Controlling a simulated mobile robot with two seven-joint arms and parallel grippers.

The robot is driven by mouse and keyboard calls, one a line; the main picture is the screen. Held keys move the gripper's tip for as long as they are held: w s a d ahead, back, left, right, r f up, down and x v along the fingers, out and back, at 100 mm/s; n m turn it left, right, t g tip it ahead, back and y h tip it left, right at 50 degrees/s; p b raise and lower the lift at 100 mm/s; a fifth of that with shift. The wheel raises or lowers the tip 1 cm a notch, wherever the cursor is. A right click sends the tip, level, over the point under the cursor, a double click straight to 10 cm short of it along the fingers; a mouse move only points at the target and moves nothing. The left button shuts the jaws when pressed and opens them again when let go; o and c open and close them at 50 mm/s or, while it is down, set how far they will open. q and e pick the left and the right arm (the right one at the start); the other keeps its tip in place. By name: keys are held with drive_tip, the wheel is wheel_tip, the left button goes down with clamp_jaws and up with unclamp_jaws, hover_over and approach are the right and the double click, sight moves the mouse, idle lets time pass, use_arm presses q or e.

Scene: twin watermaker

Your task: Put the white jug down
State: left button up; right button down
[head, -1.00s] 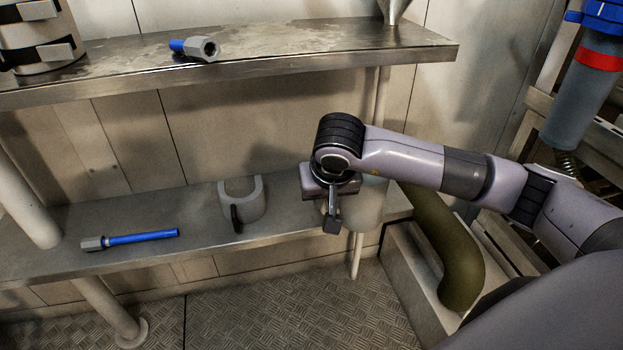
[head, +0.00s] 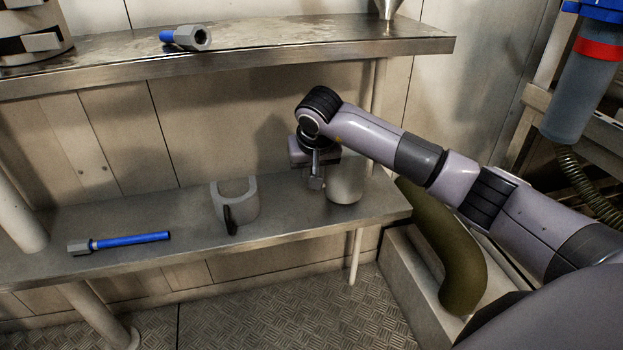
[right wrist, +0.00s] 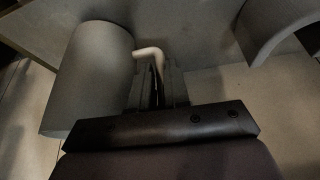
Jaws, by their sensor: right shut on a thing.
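The white jug (head: 346,180) is upright at the right end of the lower shelf (head: 285,221) in the head view. Its base appears at or just above the shelf surface; I cannot tell whether it touches. My right gripper (head: 316,182) is on the jug's left side, shut on its handle. In the right wrist view the jug's body (right wrist: 88,80) is left of my right gripper (right wrist: 158,88), and the pale handle (right wrist: 149,52) runs between the fingers. My left gripper is not in view.
A grey U-shaped piece with a black handle (head: 236,204) stands left of the jug. A blue-shafted tool (head: 130,240) lies further left. The upper shelf (head: 290,44) overhangs behind, holding a blue-and-grey fitting (head: 187,38). A thick olive hose (head: 447,240) is at right.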

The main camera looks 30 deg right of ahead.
drive_tip(key=shift+f, duration=0.7)
drive_tip(key=shift+r, duration=0.1)
drive_tip(key=c, duration=1.1)
unclamp_jaws()
